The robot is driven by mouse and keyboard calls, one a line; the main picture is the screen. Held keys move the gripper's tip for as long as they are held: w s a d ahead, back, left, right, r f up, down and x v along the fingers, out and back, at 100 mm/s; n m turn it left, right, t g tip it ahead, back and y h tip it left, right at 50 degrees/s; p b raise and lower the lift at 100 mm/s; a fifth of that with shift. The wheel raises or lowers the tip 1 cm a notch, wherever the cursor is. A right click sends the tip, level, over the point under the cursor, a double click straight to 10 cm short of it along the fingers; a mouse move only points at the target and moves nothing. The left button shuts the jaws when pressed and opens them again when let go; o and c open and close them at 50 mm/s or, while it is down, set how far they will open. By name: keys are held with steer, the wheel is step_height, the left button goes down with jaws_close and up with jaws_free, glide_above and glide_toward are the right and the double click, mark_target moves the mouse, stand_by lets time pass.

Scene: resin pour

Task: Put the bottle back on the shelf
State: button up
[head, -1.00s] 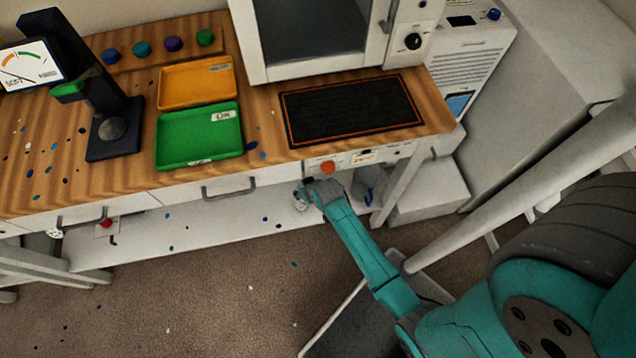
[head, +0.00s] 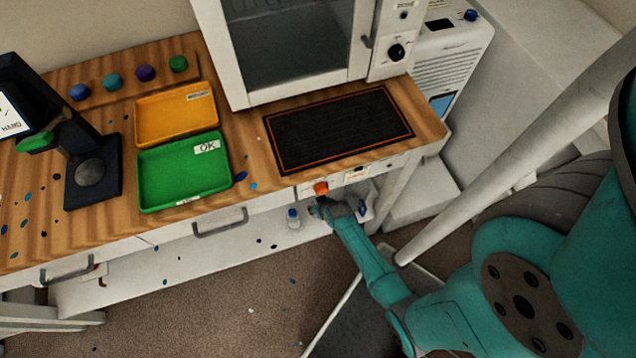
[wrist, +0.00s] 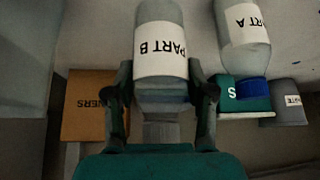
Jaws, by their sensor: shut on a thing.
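A clear bottle with a white PART B label (wrist: 162,52) is between the two fingers of my gripper (wrist: 163,105) in the wrist view. The fingers are shut on it beside the blue band under the label. A second bottle, labelled PART A (wrist: 243,30), with a blue cap, is to its right. In the head view my gripper (head: 322,207) is low under the bench's front edge, over the white lower shelf (head: 200,258). A blue-capped bottle (head: 293,218) stands on that shelf just left of it. I cannot tell whether the held bottle touches the shelf.
In the wrist view an orange box (wrist: 90,105), a teal box (wrist: 243,97) and a grey box (wrist: 283,112) are close by. The bench edge with an orange button (head: 321,188) overhangs my gripper. A bench leg (head: 393,190) stands to the right. Open shelf lies left.

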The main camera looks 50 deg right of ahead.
steer(key=shift+f, duration=1.8)
steer(key=shift+f, duration=0.1)
steer(key=o, duration=1.4)
steer(key=s+a+r+n+t, duration=0.1)
steer(key=s+a+r+t, duration=0.1)
steer(key=s+a+r, duration=0.7)
steer(key=s+a+r+n+t, duration=0.15)
steer(key=s+r, duration=0.35)
steer(key=r, duration=0.9)
steer(key=s+a+r+n+t, duration=0.1)
steer(key=s+a+r+t, duration=0.2)
steer(key=s+a+r, duration=0.6)
step_height(320, 180, up, 18)
steer(key=s+n+t+y, duration=0.1)
steer(key=t+y, duration=0.1)
steer(key=shift+s+r+y, duration=0.2)
steer(key=shift+s+y, duration=0.1)
steer(key=shift+s, duration=0.1)
